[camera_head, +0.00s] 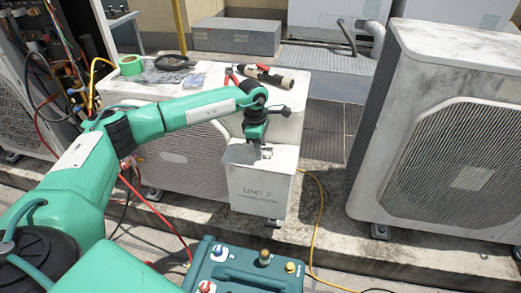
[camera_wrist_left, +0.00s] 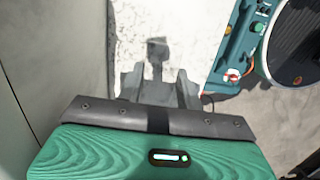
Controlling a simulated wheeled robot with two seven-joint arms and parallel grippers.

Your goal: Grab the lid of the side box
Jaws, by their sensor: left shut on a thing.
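The white side box (camera_head: 258,198) hangs at the right end of the low condenser unit and reads "UNIT 7" on its front. Its lid (camera_head: 284,160) is the pale top part. My left gripper (camera_head: 261,151) points down onto the lid from above and is shut on it; the fingertips are small in the head view, so the exact grip is hard to see. In the left wrist view my grey fingers (camera_wrist_left: 158,88) lie against a white, stained surface. My right gripper is in neither view.
A tool with red handles (camera_head: 262,76), a green tape roll (camera_head: 130,65) and dark cable lie on the condenser top. A teal device (camera_head: 245,270) with knobs stands in front. A large condenser (camera_head: 450,130) stands to the right. Red and yellow hoses cross the ground.

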